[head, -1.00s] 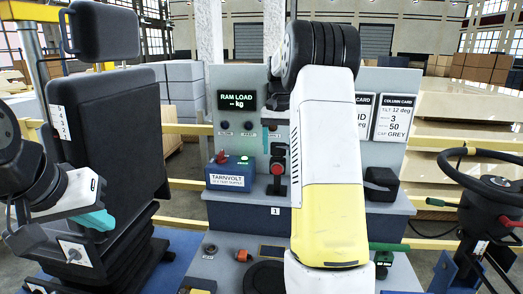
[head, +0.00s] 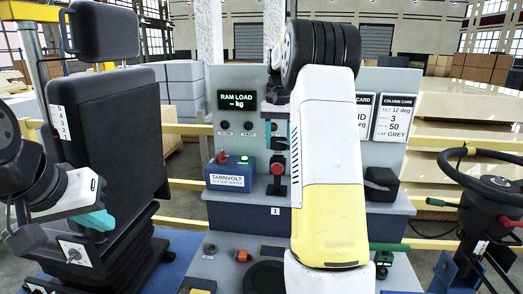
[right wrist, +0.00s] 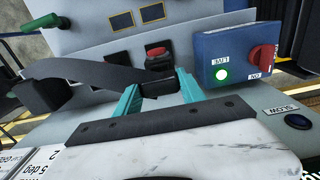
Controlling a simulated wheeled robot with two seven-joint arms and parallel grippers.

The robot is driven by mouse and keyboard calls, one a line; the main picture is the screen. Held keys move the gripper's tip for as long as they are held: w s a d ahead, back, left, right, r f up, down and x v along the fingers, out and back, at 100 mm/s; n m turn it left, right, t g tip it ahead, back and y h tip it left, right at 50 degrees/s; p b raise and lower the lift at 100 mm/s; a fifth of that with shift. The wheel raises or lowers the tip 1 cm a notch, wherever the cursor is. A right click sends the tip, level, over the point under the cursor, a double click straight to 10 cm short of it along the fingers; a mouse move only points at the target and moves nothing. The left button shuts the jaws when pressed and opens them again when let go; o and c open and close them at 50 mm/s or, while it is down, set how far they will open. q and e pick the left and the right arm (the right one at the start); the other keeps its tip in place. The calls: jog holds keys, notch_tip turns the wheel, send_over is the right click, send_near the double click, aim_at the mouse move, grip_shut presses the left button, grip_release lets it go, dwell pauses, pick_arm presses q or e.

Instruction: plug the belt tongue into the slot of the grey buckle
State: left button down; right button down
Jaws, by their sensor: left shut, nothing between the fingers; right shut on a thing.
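My right gripper (head: 278,144) is shut on the dark belt tongue (right wrist: 160,89), which sits between its teal fingertips in the right wrist view. The dark belt strap (right wrist: 95,73) runs from the tongue to the left there. The buckle (right wrist: 159,60), dark-bodied with a red button, stands on the console just beyond the tongue. It also shows below the right fingertips in the head view (head: 277,169). I cannot tell whether tongue and buckle touch; the slot is not clear. My left gripper (head: 97,220) is shut and empty, in front of the black seat.
A blue supply box (head: 231,172) with a lit green button and red switch stands left of the buckle. A black block (head: 381,184) is on the console's right. A steering wheel (head: 490,178) stands far right. My right arm hides the console's middle.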

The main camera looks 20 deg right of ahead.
aim_at(279, 137)
jog(key=shift+r, duration=2.05)
jog(key=shift+d, duration=0.1)
